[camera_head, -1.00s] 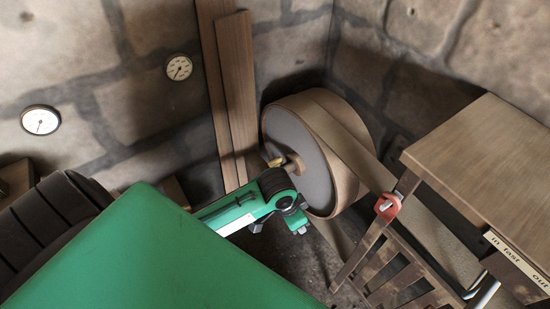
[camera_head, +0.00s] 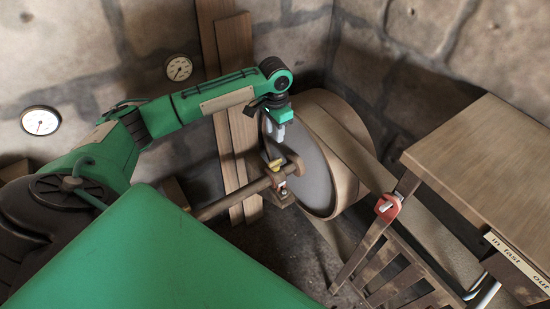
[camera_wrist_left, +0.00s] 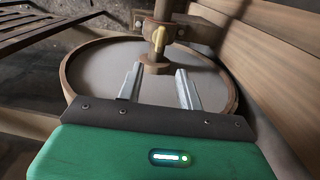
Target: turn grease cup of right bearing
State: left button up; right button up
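The right bearing (camera_head: 283,188) holds the shaft beside the large wheel. A small brass-yellow grease cup (camera_head: 274,163) shows on top of it. In the left wrist view, a brass-coloured piece, apparently the cup (camera_wrist_left: 158,38), stands out over the bearing bracket (camera_wrist_left: 190,30), beyond my fingertips. My left gripper (camera_head: 277,143) points down just above the cup in the head view. Its two fingers (camera_wrist_left: 158,70) are apart in the left wrist view, with nothing held between them. Whether they touch the cup cannot be told. My right gripper is not in view.
The large belt wheel (camera_head: 312,174) stands right beside the gripper, with a broad belt (camera_head: 349,150) running to the lower right. Wooden planks (camera_head: 238,150) lean on the wall behind. A wooden table (camera_head: 485,155) and a red clamp-like part (camera_head: 387,207) are at right.

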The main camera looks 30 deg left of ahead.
aim_at(275, 161)
pick_arm(q)
notch_tip(275, 161, down, 14)
jog(key=shift+r, duration=0.15)
grip_shut()
dwell(0.4)
